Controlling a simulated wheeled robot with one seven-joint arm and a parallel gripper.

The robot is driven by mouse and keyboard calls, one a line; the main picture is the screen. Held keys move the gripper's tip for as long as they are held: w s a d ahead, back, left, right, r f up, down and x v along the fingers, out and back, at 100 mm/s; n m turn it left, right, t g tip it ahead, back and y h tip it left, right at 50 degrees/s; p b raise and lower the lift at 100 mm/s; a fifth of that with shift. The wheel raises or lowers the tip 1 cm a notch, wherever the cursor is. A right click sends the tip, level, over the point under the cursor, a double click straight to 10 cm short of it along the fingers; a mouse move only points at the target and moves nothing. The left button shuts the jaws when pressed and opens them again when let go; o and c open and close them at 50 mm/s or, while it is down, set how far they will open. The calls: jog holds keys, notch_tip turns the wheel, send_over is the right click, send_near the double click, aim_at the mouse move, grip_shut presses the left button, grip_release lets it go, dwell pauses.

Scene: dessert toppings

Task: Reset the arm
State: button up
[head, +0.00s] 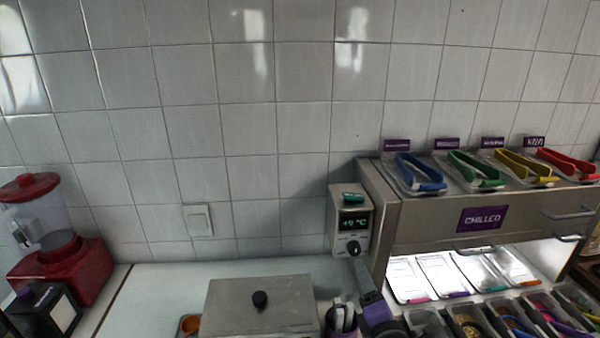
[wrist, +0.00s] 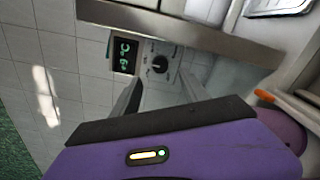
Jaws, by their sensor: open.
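My gripper (wrist: 161,92) shows in the wrist view, its two grey fingers spread apart with nothing held between them. Its purple housing, with a small lit indicator, fills the bottom of that view. Beyond the fingertips is a control box (wrist: 160,54) with a green temperature display and a round dial. In the head view, a purple and grey part of my arm (head: 373,305) rises from the bottom edge, in front of the counter and just below the control box (head: 350,222). I cannot tell the exact gap between the fingers and the box.
A steel chilled cabinet (head: 436,221) stands at right, with coloured tongs (head: 473,168) in trays on top. Topping bins (head: 470,322) sit in front. A lidded steel box (head: 262,305) is at bottom centre. A red blender (head: 62,258) is at left. Bare counter (head: 155,290) lies between.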

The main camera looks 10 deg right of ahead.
jog(key=s+r+m+t+h+b, duration=0.1)
jog(key=s+r+m+t+h, duration=0.2)
jog(key=s+m, duration=1.05)
jog(key=s+f+m+g+y+b, duration=0.1)
jog(key=s+f+m+g+b, duration=0.1)
jog(key=s, duration=1.4)
jog(key=s+f+m+g+y+b, duration=0.2)
jog(key=s+f+m, duration=0.5)
jog(key=s, duration=1)
jog(key=shift+s+m+g+b, duration=0.3)
jog(key=shift+g+b, duration=0.4)
jog(key=shift+g, duration=0.4)
jog(key=shift+f, duration=0.1)
